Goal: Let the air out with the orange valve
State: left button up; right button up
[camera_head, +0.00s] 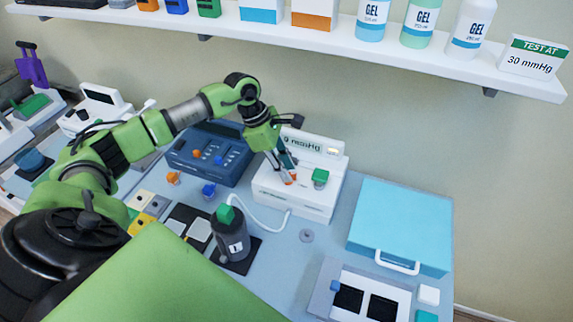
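The white pressure unit (300,203) stands at the back of the table. Its display (298,142) reads mmHg; the number is partly hidden by my arm and looks like it ends in 9 or 0. A small orange part, apparently the orange valve (291,179), shows on its top. A green knob (320,178) sits to the right of it. My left gripper (286,168) reaches down from above, its fingertips at the orange valve; I cannot tell whether they touch or grip it. My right gripper is not in view.
A dark cylinder (232,243) with a green top stands in front, joined to the unit by a white tube (268,226). A blue device (215,158) stands left, a light-blue case (402,222) right. A shelf (290,35) above holds gel bottles and a "TEST AT 30 mmHg" sign (533,58).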

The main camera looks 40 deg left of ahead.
pick_arm(q)
jog(key=shift+d+f, duration=0.1)
jog(key=shift+f, duration=0.15)
grip_shut()
